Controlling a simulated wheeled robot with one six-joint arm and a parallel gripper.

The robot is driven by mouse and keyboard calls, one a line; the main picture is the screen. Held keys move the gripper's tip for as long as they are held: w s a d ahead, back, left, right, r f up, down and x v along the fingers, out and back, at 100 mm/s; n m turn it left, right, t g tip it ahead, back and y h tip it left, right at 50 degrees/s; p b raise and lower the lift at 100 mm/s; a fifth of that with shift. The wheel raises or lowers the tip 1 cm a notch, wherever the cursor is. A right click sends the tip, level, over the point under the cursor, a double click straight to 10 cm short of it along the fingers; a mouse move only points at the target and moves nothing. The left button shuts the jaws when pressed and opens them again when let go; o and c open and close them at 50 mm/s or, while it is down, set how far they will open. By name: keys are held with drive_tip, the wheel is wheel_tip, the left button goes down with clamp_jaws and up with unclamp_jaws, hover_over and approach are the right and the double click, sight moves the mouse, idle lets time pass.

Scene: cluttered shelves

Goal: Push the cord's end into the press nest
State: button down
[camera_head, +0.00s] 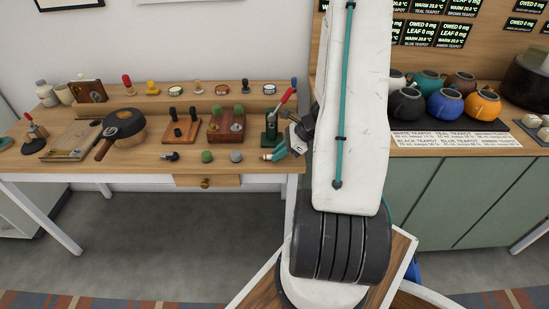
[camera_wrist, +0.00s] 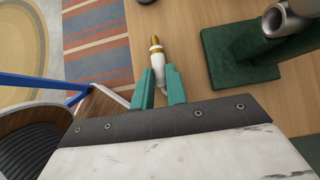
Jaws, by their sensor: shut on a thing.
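The tip points away from the fingers, over the wooden table top. To the right in the wrist view stands the green press (camera_wrist: 238,62), with a metal tube-like part (camera_wrist: 287,18) at the top right edge. The held end is apart from the press. In the head view the press (camera_head: 271,128) has a red lever, and my gripper (camera_head: 273,153) is just in front of it, near the table's front edge.
Left of the press are a red-brown block (camera_head: 226,127) with knobs, small round knobs (camera_head: 207,156) and a dark pan-like thing (camera_head: 123,124). Several teapots (camera_head: 442,104) stand on the right counter. A striped rug (camera_wrist: 98,42) lies below the table edge.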

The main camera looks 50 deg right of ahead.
drive_tip(key=shift+r, duration=0.35)
idle(0.4)
drive_tip(key=shift+r, duration=2.45)
drive_tip(key=c, duration=2)
unclamp_jaws()
clamp_jaws()
